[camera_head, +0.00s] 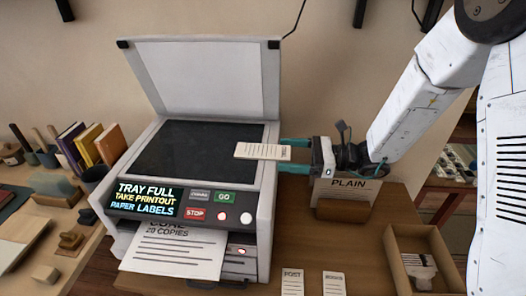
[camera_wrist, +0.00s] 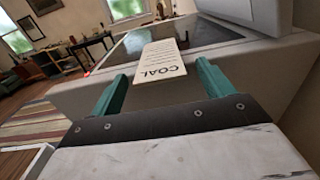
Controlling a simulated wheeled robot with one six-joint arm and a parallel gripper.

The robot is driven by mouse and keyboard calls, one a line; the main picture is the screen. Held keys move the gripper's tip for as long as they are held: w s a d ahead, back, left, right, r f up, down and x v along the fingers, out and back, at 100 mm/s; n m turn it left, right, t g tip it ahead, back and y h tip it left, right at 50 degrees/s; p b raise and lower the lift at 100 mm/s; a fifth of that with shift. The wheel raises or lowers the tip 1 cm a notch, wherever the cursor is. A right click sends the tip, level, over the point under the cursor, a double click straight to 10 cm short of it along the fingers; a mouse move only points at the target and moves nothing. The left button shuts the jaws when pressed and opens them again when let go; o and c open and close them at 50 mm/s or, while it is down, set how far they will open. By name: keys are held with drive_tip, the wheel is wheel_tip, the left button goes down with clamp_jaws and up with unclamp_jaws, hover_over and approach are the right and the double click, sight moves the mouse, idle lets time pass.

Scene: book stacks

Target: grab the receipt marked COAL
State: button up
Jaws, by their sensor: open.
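The receipt marked COAL (camera_wrist: 160,66) is a cream slip with dark print, lying at the edge of the copier's glass in the wrist view. In the head view the receipt (camera_head: 262,152) lies at the right side of the dark glass, its end sticking out over the rim. My gripper (camera_head: 290,156) comes in from the right, its teal fingers pointing at the receipt. In the wrist view my gripper (camera_wrist: 158,90) is open, with the receipt's near end showing between and beyond the fingertips. I cannot tell whether the fingers touch it.
The copier (camera_head: 190,150) has its lid (camera_head: 205,75) raised, and its display reads TRAY FULL. A printout (camera_head: 175,250) sticks out in front. A PLAIN holder (camera_head: 348,190) stands under my gripper. Two slips (camera_head: 292,283) and an open box (camera_head: 405,240) are at the front right.

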drive_tip(key=shift+a, duration=0.1)
drive_tip(key=shift+c, duration=0.3)
drive_tip(key=c, duration=1.1)
drive_tip(key=shift+o, duration=0.2)
drive_tip(key=shift+r, duration=0.1)
